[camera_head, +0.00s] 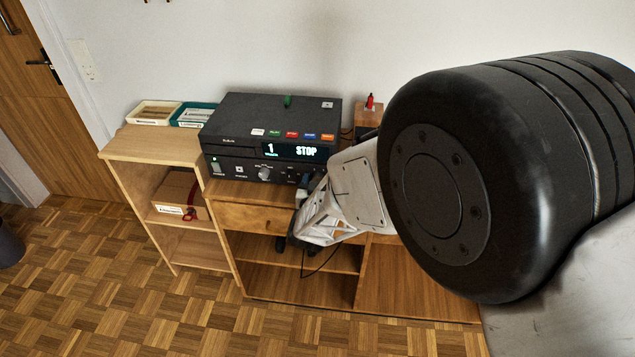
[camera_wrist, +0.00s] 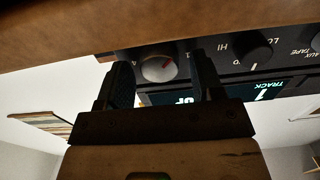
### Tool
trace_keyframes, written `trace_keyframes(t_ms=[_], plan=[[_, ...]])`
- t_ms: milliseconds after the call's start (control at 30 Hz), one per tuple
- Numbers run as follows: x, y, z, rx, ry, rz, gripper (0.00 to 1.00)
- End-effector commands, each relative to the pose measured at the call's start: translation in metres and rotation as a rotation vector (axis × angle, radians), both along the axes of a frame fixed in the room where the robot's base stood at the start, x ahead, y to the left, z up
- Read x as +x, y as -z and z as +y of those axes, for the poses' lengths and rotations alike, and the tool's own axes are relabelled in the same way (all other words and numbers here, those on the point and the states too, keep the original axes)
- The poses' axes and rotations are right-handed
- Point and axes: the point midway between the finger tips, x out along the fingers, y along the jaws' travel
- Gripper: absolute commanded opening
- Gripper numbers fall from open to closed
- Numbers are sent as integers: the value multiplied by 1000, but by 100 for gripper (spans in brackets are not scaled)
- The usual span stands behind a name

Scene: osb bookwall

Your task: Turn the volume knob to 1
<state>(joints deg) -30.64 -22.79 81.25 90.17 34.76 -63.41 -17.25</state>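The black player (camera_head: 265,135) stands on the wooden cabinet; its display reads track 1 and STOP. In the wrist view, seen upside down, a round silver knob (camera_wrist: 157,70) with a red pointer mark is on its front panel; I take it as the volume knob. The pointer slants to the upper right of that picture. My gripper (camera_wrist: 160,64) is open, with one dark finger on each side of the knob; I cannot tell if they touch it. In the head view my gripper (camera_head: 304,187) is at the panel's right end and hides that knob.
A black HI/LO knob (camera_wrist: 255,53) sits beside the silver knob on the panel. Coloured buttons (camera_head: 292,134) line the player's upper front edge. A wooden box (camera_head: 368,116) with a red item stands to the right, and trays (camera_head: 153,113) to the left. The cabinet edge is close to my gripper.

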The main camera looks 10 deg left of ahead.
Motion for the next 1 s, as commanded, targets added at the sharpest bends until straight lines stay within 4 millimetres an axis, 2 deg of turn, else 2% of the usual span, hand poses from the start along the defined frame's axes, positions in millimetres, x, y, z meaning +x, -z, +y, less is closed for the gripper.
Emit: trace_keyframes(t_ms=[33,200,300,667,1000], plan=[[0,0,0,0,0,0,53],[0,0,0,0,0,0,27],[0,0,0,0,0,0,16],[0,1,0,45,0,1,16],[-1,1,-1,242,0,2,16]])
